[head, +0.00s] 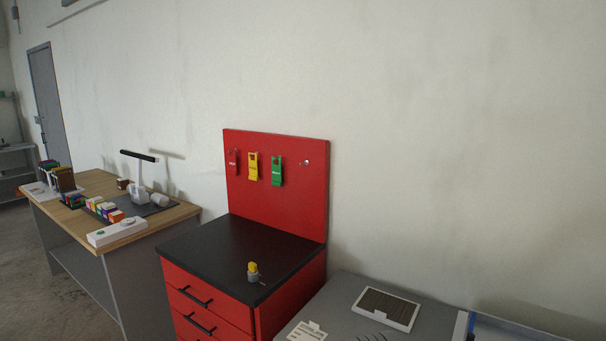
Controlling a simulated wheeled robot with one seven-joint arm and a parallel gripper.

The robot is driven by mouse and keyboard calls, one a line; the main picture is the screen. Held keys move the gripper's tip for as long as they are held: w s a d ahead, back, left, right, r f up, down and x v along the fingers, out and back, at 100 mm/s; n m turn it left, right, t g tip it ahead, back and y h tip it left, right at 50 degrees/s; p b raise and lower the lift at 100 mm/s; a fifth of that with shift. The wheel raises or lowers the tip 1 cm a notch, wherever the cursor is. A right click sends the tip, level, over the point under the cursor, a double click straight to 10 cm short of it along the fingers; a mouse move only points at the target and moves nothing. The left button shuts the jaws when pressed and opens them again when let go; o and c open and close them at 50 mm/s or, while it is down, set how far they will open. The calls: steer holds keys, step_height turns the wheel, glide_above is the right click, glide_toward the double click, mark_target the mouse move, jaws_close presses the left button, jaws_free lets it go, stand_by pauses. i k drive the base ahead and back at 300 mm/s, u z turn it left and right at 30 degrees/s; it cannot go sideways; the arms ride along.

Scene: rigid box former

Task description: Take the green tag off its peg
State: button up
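The green tag (277,171) hangs on the upright red board, the right one of three hanging tags. A yellow tag (253,167) hangs to its left, and a red tag (233,162) hangs left of that. A bare peg (306,162) sticks out of the board to the right of the green tag. The green tag's own peg is too small to make out clearly. My gripper is not in view.
The red board (290,211) rises behind a red drawer cabinet with a black top (224,249). A small yellow-and-grey object (253,272) stands near its front edge. A wooden table (178,215) with several items is left; a grey surface (342,293) is right.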

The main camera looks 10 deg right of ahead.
mark_target(276, 177)
steer(key=u, duration=0.35)
steer(key=i, duration=0.35)
steer(key=u, duration=1.15)
steer(key=i, duration=1.6)
steer(key=z, duration=0.3)
